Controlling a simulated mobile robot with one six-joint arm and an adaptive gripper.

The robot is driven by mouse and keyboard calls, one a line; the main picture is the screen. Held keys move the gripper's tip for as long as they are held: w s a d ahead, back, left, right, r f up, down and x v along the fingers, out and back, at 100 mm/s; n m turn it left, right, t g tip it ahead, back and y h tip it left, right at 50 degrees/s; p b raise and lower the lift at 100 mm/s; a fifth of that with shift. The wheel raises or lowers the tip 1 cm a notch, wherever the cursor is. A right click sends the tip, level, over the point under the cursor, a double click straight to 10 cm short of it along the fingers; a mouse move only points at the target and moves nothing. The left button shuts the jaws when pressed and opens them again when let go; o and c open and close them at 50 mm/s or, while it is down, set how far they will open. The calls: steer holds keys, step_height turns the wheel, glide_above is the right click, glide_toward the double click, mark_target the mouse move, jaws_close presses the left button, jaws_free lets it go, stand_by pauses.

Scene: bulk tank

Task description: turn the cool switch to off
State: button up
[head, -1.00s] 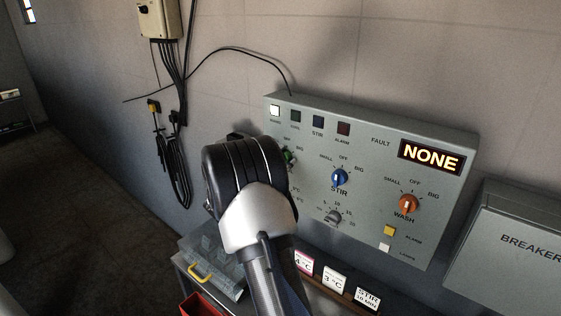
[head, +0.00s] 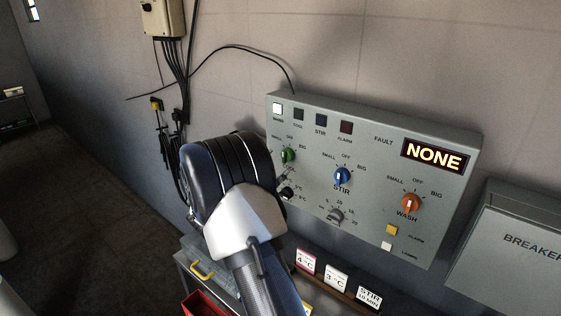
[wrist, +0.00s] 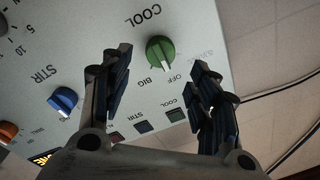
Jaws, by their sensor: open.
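The cool switch is a green knob (head: 289,156) at the left of the grey control panel (head: 372,232). It also shows in the wrist view (wrist: 160,51), where its white mark points down toward the OFF and BIG labels; I cannot tell exactly which. In the wrist view my gripper (wrist: 161,72) is open and empty. Its two dark fingers stand either side of the green knob, with gaps between them and it in the picture. In the head view my arm hides most of the gripper, and the green knob is in plain sight.
A blue STIR knob (head: 342,176), an orange WASH knob (head: 411,203) and a grey timer knob (head: 335,215) share the panel. A black knob (head: 287,192) sits below the green one. The fault display (head: 434,156) reads NONE. Cards (head: 336,278) stand below. A breaker box (head: 512,240) is at right.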

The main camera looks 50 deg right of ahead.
steer(key=a, duration=0.6)
steer(key=shift+s+f, duration=0.2)
steer(key=shift+s, duration=0.2)
steer(key=w+a+r+n+t+y, duration=0.7)
steer(key=w+a+t, duration=0.1)
steer(key=a+t, duration=0.15)
steer(key=s+a+r+n+y, duration=0.1)
steer(key=s+a+n+y, duration=0.1)
steer(key=a+n+y, duration=0.35)
steer(key=s+a+r+n+y, duration=0.1)
steer(key=a+r+n+y, duration=0.15)
steer(key=a, duration=0.65)
steer(key=s+a+f+n+g+y, duration=0.1)
steer(key=s+a+f+n+y, duration=0.15)
steer(key=s+a, duration=0.35)
steer(key=s+a+f+n+g+y, duration=0.1)
steer(key=s+a+n+y, duration=0.2)
steer(key=s, duration=0.5)
steer(key=s+f+n+g+h, duration=0.1)
steer(key=s+f+n+g, duration=0.1)
steer(key=s, duration=0.7)
steer(key=s+f+n+g+h, duration=0.1)
steer(key=s+f+g, duration=0.2)
steer(key=s, duration=0.6)
steer(key=shift+d+f+n, duration=0.2)
steer(key=shift+f+n, duration=0.15)
steer(key=shift+f, duration=0.2)
